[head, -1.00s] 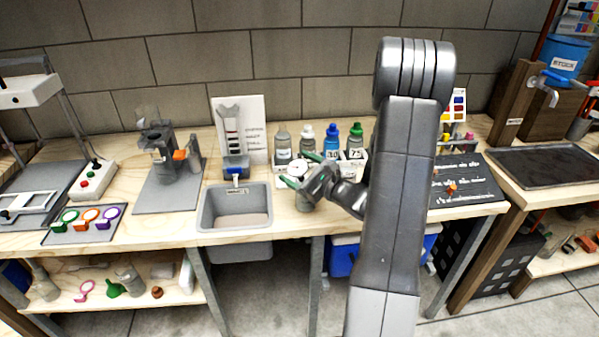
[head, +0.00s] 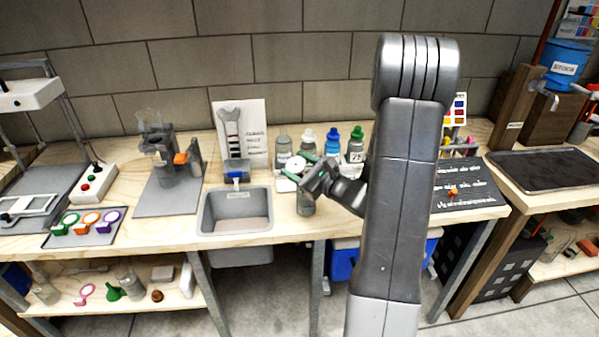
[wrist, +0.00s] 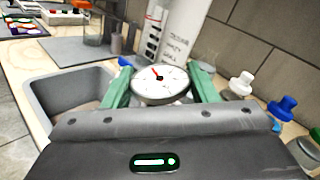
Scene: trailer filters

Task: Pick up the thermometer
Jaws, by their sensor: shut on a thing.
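In the head view the thermometer's dial (head: 294,167) shows small at the tips of my gripper (head: 300,168), above the front part of the bench. A grey cylindrical container (head: 306,203) stands just below my gripper. The thermometer's stem is hidden, so I cannot tell whether it is clear of the container.
A grey sink (head: 235,211) is set into the bench at left of my gripper. Several bottles, one a blue-capped bottle (head: 332,142), stand close behind it. A white card (head: 252,130) leans at the wall. A black board (head: 465,187) lies at right.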

